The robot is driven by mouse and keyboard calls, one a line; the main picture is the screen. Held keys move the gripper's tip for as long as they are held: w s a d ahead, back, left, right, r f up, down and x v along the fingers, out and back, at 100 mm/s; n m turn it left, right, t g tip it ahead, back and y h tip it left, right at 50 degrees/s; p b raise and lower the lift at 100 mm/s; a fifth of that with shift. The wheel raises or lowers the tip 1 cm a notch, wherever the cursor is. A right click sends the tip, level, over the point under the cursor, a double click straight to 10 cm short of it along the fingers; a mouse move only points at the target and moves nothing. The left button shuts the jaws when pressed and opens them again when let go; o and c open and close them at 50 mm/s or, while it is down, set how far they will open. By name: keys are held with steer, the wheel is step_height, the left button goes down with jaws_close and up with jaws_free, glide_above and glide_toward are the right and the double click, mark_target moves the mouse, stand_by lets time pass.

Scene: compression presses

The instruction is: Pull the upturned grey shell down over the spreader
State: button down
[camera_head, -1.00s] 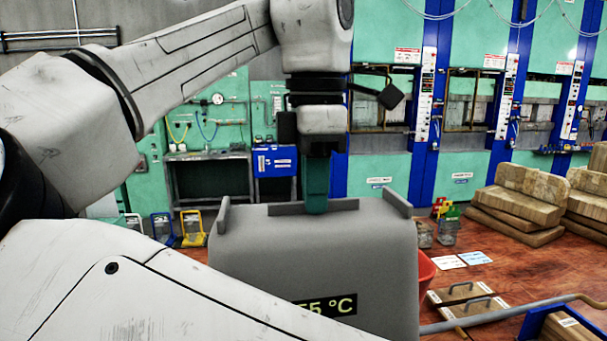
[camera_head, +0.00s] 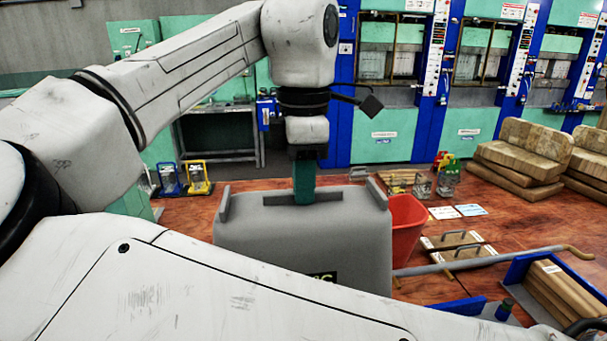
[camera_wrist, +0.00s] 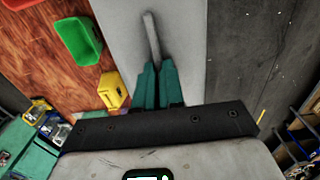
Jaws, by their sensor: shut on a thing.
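The grey shell (camera_head: 300,235) is a boxy body in the middle of the head view, with upright lugs at both ends of its top and a raised rib (camera_wrist: 152,38) between them. My gripper (camera_head: 304,197) points down from above with its teal fingers closed on the rib. In the wrist view, the fingers of my gripper (camera_wrist: 157,75) meet on the rib's near end. The shell's lower part and most of its temperature label (camera_head: 322,278) are hidden behind my own arm. I cannot make out the spreader; the shell's underside is out of sight.
A red bin (camera_head: 406,228) stands close to the shell's right side. A metal bar (camera_head: 480,262), handled boards (camera_head: 462,250) and a blue crate (camera_head: 550,290) lie further right. Blue and green presses (camera_head: 390,120) line the back.

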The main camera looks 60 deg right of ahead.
step_height(320, 180, down, 19)
steer(key=b, duration=1.4)
steer(key=shift+b, duration=0.35)
steer(key=shift+f, duration=0.6)
steer(key=c, duration=1.2)
jaws_free()
steer(key=shift+o, duration=0.2)
steer(key=shift+r, duration=0.1)
step_height(320, 180, up, 11)
steer(key=shift+f, duration=0.15)
